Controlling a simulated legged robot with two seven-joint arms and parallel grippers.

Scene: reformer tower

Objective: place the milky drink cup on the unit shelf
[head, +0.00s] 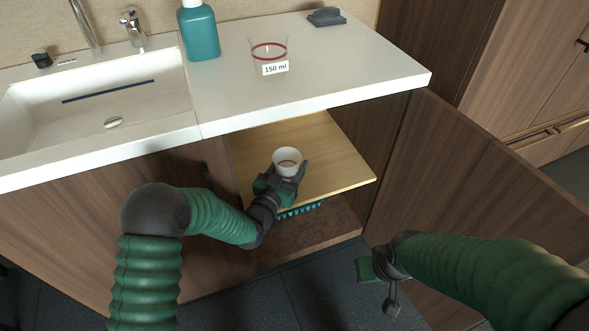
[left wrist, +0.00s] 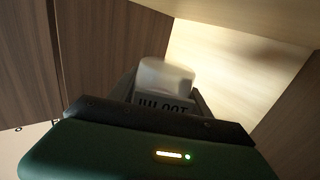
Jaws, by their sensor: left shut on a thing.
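The small whitish cup (head: 287,160) is upright in my left gripper (head: 287,172), which is shut on it. Cup and gripper are over the front part of the pale wooden unit shelf (head: 335,160), inside the open cabinet. I cannot tell whether the cup's base touches the shelf. In the left wrist view, the cup (left wrist: 165,75) is blurred between the fingers, with an upside-down label that seems to read 100 ml; the shelf is not clear there. My right gripper (head: 385,285) is low, in front of the open door; its jaws are too unclear to judge.
The counter (head: 350,65) overhangs the shelf. On it stand a clear cup with a red band and 150 ml label (head: 270,55), a teal bottle (head: 200,32) and a dark grey block (head: 326,16). The sink (head: 95,100) is left. The open door (head: 470,170) bounds the right.

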